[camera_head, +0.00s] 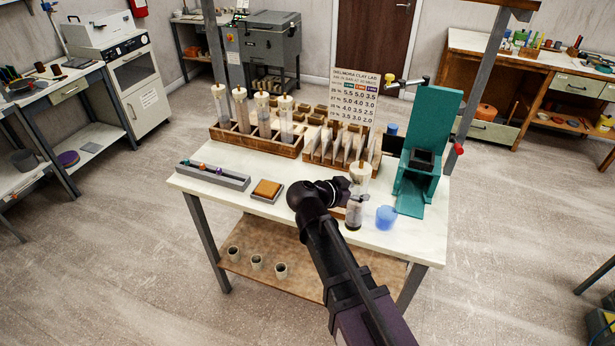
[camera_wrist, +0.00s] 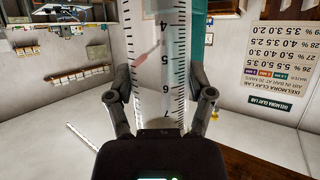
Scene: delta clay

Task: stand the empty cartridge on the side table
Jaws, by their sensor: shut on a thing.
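My gripper (camera_wrist: 162,88) is shut on a clear cartridge (camera_wrist: 160,50) with a printed scale; one finger lies on each side of it. In the head view the cartridge (camera_head: 357,196) is upright, with a cream cap on top and a darker lower end. It is over the front of the white worktable (camera_head: 240,199), left of a blue cup (camera_head: 386,217). I cannot tell whether its foot touches the tabletop. Several capped cartridges stand in a wooden rack (camera_head: 256,144) at the back left. Which surface is the side table is not clear.
A green press (camera_head: 414,178) stands at the table's right end. A grey tray (camera_head: 213,177) and an orange sponge-like block (camera_head: 267,189) lie front left. A wooden divider box (camera_head: 340,160) stands behind the gripper. Benches (camera_head: 70,86) stand left and right (camera_head: 520,66), with open floor between.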

